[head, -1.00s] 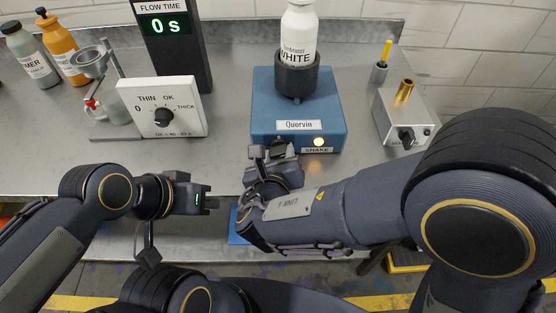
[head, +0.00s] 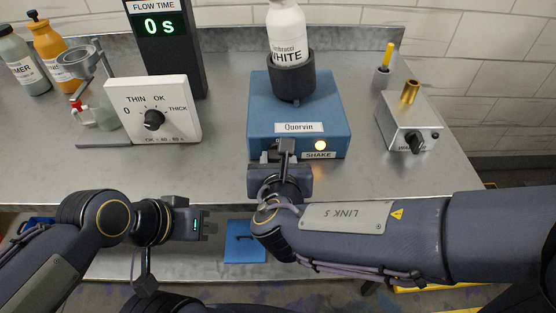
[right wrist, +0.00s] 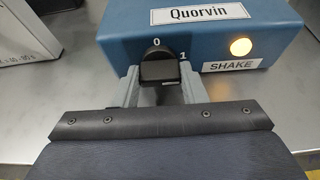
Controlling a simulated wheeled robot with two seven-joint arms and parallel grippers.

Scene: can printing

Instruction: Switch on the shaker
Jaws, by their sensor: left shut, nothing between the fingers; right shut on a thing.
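The shaker (head: 327,110) is a blue box labelled "Quorvin" and "SHAKE", standing on the bench. A white bottle marked WHITE (head: 287,36) sits upright in its dark cup (head: 291,80). A round lamp (head: 320,145) on its front glows yellow, also seen in the right wrist view (right wrist: 241,47). A black knob (right wrist: 158,68) with marks 0 and 1 is on the front, largely hidden in the head view. My right gripper (head: 277,158) is shut on this knob, a finger on each side. My left gripper (head: 207,225) is shut and empty, in front of the bench's edge.
A white dial box (head: 182,118) with THIN, OK and THICK stands left, before a display (head: 160,27) reading 0 s. A grey box with a brass post (head: 402,122) stands right. Bottles (head: 50,48) are at the far left. Bare bench (head: 215,150) lies between.

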